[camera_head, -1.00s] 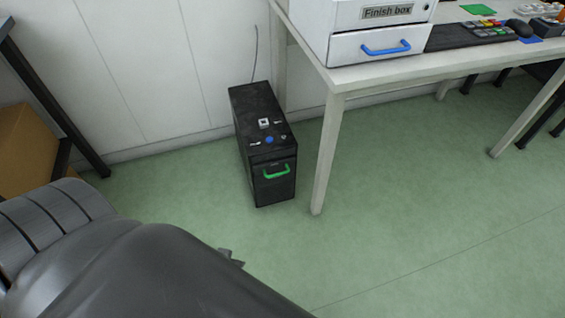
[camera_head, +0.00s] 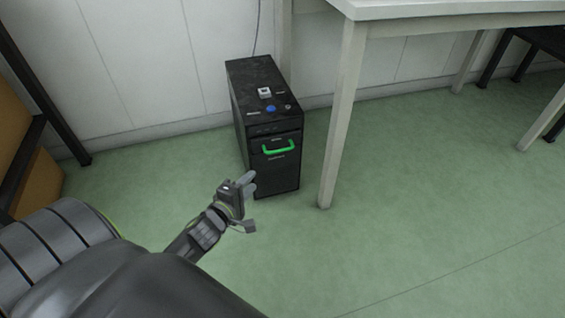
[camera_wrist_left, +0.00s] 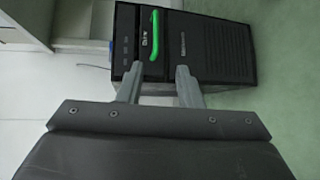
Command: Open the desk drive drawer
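A black computer tower (camera_head: 277,172) stands on the floor by the wall, left of the table leg. A green handle (camera_head: 278,148) is on the upper part of its front, on the drive drawer, which looks closed. In the left wrist view the tower (camera_wrist_left: 215,50) lies sideways and the green handle (camera_wrist_left: 155,33) is just beyond the fingertips. My left gripper (camera_head: 251,202) is in front of the tower, low and left of the handle. In the left wrist view its fingers (camera_wrist_left: 158,70) are apart with nothing between them. My right gripper does not show.
A white table leg (camera_head: 338,125) stands close to the right of the tower. A dark rack post with a brown box (camera_head: 35,183) is at the left. Small items, including a blue one (camera_head: 271,108), lie on the tower's top. The green floor in front is clear.

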